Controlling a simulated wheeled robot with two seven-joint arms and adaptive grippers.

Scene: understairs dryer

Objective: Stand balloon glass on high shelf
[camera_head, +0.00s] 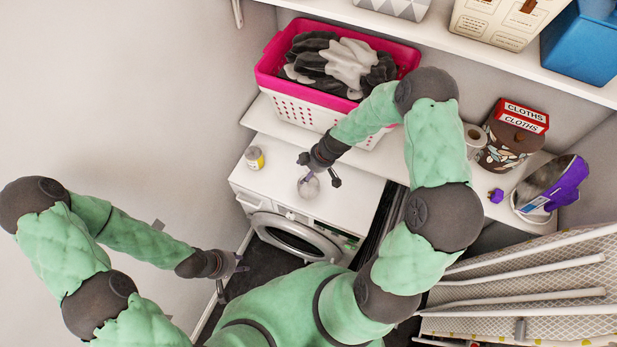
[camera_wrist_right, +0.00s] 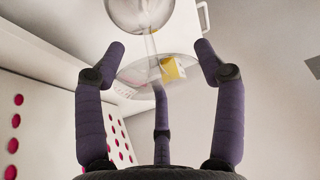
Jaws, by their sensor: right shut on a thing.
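The clear balloon glass (camera_head: 308,187) is at my right gripper (camera_head: 319,183), over the white top of the machine. In the right wrist view its stem (camera_wrist_right: 150,44) shows between the spread fingertips (camera_wrist_right: 160,62). My right gripper is shut on the glass. Whether the glass touches the machine top I cannot tell. My left gripper (camera_head: 232,278) is open and empty, low in front of the machine at the left. The high shelf (camera_head: 465,48) runs along the top right of the head view, above the basket.
A pink and white laundry basket (camera_head: 290,107) stands on a lower shelf behind my right arm. A yellow-labelled jar (camera_head: 254,158) stands on the washing machine (camera_head: 268,182). Boxes (camera_head: 505,20) and a blue bin (camera_head: 583,42) crowd the high shelf; bare strips show between them.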

